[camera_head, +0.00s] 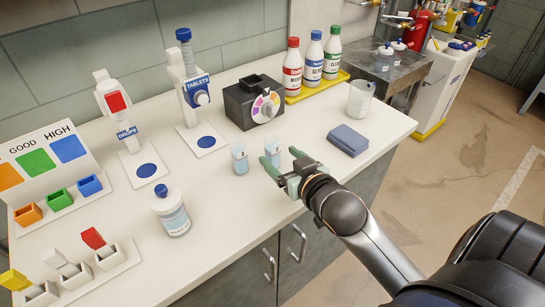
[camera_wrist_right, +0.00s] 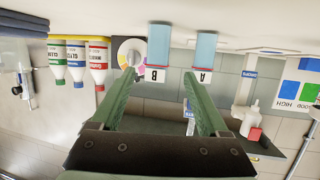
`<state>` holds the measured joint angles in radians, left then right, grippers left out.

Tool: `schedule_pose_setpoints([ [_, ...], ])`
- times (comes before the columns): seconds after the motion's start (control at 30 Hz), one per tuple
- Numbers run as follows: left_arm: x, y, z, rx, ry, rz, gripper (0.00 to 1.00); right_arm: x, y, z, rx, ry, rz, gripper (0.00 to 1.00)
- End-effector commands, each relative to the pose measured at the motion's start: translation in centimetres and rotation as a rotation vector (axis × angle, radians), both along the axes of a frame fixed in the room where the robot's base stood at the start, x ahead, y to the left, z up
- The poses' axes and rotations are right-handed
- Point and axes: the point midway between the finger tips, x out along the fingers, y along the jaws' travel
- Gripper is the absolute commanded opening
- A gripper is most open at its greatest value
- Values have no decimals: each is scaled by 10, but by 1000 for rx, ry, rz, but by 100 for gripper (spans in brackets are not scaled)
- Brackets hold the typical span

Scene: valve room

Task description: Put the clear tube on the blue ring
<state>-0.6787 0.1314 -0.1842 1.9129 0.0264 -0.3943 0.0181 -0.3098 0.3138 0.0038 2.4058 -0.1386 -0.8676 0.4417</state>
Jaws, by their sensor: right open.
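Two small see-through tubes with pale blue contents stand on the white counter. The left tube (camera_head: 240,160) is labelled A in the wrist view (camera_wrist_right: 203,58). The other tube, labelled B (camera_wrist_right: 158,48), stands beside it, partly hidden by my gripper in the head view. I cannot tell which is the clear tube. Flat blue round marks, solid rather than ring-shaped, lie on the drops stand's base (camera_head: 147,170) and the tablets stand's base (camera_head: 206,142). My right gripper (camera_head: 281,160) is open and empty, low over the counter close to tube B. My left gripper is out of view.
A dark box with a coloured dial (camera_head: 265,106) stands behind the tubes. A capped bottle (camera_head: 172,211) stands front left, a dark blue pad (camera_head: 348,140) and beaker (camera_head: 360,97) at right. Three bottles (camera_head: 313,58) stand in a yellow tray. Counter between tubes and capped bottle is clear.

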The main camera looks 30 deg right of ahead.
Motion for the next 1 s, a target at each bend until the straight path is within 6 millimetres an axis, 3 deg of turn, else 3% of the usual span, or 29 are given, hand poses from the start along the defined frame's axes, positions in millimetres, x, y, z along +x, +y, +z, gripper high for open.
schedule_pose_setpoints([
  [0.43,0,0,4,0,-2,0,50,47,-10,-10,0,-1,0,78],
  [0.77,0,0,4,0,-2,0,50,53,-10,-12,-1,0,0,78],
  [1.0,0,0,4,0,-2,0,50,52,-10,-12,-1,0,0,51],
])
